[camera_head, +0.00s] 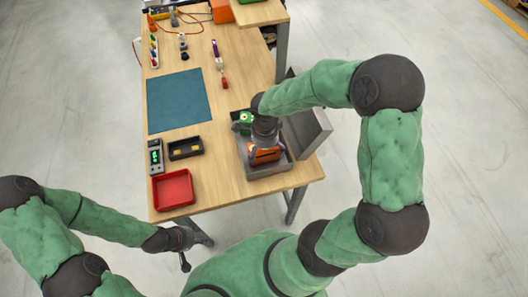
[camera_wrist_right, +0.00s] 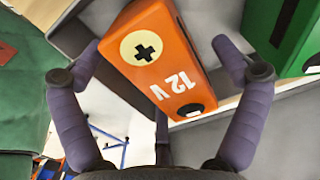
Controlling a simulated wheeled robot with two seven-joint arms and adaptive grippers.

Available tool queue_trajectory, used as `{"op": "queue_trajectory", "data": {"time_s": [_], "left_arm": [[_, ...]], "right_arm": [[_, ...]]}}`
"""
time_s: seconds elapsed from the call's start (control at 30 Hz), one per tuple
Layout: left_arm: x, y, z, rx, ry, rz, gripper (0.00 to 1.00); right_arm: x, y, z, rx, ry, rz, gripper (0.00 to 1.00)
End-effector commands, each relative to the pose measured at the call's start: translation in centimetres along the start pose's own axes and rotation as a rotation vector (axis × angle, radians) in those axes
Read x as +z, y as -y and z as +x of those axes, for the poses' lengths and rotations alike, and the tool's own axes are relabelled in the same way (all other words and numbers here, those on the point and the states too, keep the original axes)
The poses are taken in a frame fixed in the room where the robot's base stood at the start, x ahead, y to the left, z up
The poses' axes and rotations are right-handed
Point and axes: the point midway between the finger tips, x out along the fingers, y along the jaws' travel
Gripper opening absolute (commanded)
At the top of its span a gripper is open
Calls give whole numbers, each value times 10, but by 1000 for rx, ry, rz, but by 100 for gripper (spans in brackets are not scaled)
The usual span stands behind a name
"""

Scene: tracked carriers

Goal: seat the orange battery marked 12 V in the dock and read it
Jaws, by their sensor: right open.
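The orange battery (camera_wrist_right: 160,50) marked 12 V, with a plus sign on a cream disc, lies between the spread fingers of my right gripper (camera_wrist_right: 160,62) in the right wrist view. In the head view the orange battery (camera_head: 266,155) is in a grey box (camera_head: 270,171), partly hidden by my right gripper (camera_head: 264,143). The dark dock (camera_head: 186,148) with yellow parts is left of the box, beside a meter (camera_head: 155,156) with a green display. My left gripper (camera_head: 191,250) is open and empty off the table's front edge.
A green battery (camera_wrist_right: 287,32) is right of the orange one in the wrist view. A red tray (camera_head: 173,190) is at the front left of the table, and a blue mat (camera_head: 179,99) lies behind the dock. The box's raised grey lid (camera_head: 308,130) is at the right edge.

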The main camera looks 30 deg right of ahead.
Motion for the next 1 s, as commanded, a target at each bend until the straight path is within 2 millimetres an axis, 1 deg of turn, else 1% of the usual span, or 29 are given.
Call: {"op": "queue_trajectory", "data": {"time_s": [0.13,0.43,0.47,0.67,0.77,0.87,0.97,1.0], "left_arm": [[0,0,-1,0,0,0,40],[0,0,-1,0,0,0,40],[0,0,-1,0,0,0,40],[0,0,-1,0,0,0,40],[0,-1,-2,0,0,0,40],[0,-2,-4,0,0,0,40],[0,-3,-8,0,0,0,40],[0,-4,-10,0,0,0,40]], "right_arm": [[0,0,-1,-1,0,0,97],[0,0,-1,0,0,0,13],[0,2,-3,-5,1,1,10],[0,2,-3,-5,1,1,10],[0,2,-6,-6,1,1,10],[0,2,-14,-7,0,0,10],[0,3,-28,-8,1,1,10],[0,3,-35,-9,1,1,10]]}}
